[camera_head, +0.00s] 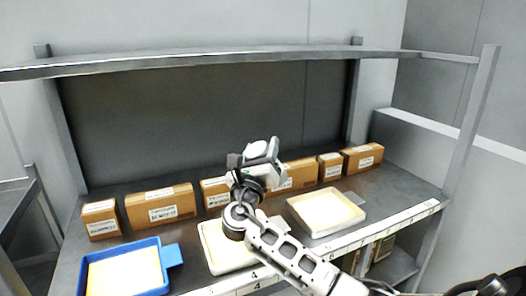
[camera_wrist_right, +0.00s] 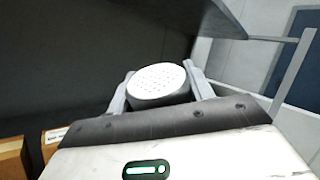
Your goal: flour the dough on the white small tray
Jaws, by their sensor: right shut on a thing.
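My right gripper (camera_head: 262,165) is shut on a shaker (camera_wrist_right: 158,84) with a white, round, perforated top, held between the two fingers. In the head view the gripper is raised above the back of the middle white tray. The middle white tray (camera_head: 214,265) holds pale dough, and my right arm hides part of it. Another white tray (camera_head: 317,233) with a grey handle stands to its right, holding a pale slab of dough (camera_head: 325,208). I cannot tell which white tray is the small one. No falling flour shows. My left gripper is not in view.
A blue tray (camera_head: 165,284) with pale dough stands at the left. Several cardboard boxes (camera_head: 160,205) line the back of the table. A metal shelf (camera_head: 210,58) runs above the table. The front edge (camera_head: 378,231) carries number labels.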

